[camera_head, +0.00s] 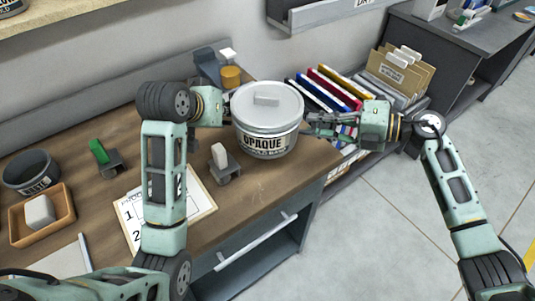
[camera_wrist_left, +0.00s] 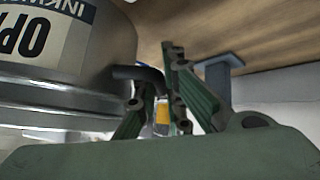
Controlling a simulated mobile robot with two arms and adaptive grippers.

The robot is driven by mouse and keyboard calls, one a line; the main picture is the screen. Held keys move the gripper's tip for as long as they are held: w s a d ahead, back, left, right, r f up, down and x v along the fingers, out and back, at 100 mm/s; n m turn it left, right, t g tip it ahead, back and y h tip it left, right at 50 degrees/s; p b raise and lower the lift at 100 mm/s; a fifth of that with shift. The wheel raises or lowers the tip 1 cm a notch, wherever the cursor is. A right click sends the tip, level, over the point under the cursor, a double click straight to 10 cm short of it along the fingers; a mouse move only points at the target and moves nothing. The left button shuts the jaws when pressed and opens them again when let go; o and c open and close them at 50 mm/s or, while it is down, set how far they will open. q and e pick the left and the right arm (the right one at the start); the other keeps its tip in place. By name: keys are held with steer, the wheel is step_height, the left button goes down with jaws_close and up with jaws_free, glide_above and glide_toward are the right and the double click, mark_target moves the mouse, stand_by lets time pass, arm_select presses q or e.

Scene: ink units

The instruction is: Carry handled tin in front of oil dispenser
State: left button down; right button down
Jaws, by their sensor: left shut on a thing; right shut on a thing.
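The handled tin (camera_head: 266,135) is a big grey can with a lidded top and an "OPAQUE" label. It is upright over the right end of the wooden bench; I cannot tell whether its bottom touches. In the left wrist view, the tin (camera_wrist_left: 60,50) fills the left side, and my left gripper (camera_wrist_left: 155,95) is shut on its dark side handle. My right gripper (camera_head: 318,124) is shut at the tin's right side; its handle there is hidden. Behind the tin stands a dark grey stand with a yellow cylinder (camera_head: 230,77), possibly the oil dispenser.
A small grey holder with a white block (camera_head: 220,163) stands just left of the tin. A numbered sheet (camera_head: 196,197), a green-handled item (camera_head: 101,152), a dark pot (camera_head: 32,172) and a wooden tray (camera_head: 42,227) lie further left. Colored binders (camera_head: 335,88) stand right of the bench.

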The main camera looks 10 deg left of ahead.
arm_select(q)
steer(key=shift+f, duration=0.2)
arm_select(e)
steer(key=shift+w+f, duration=0.1)
stand_by(0.4)
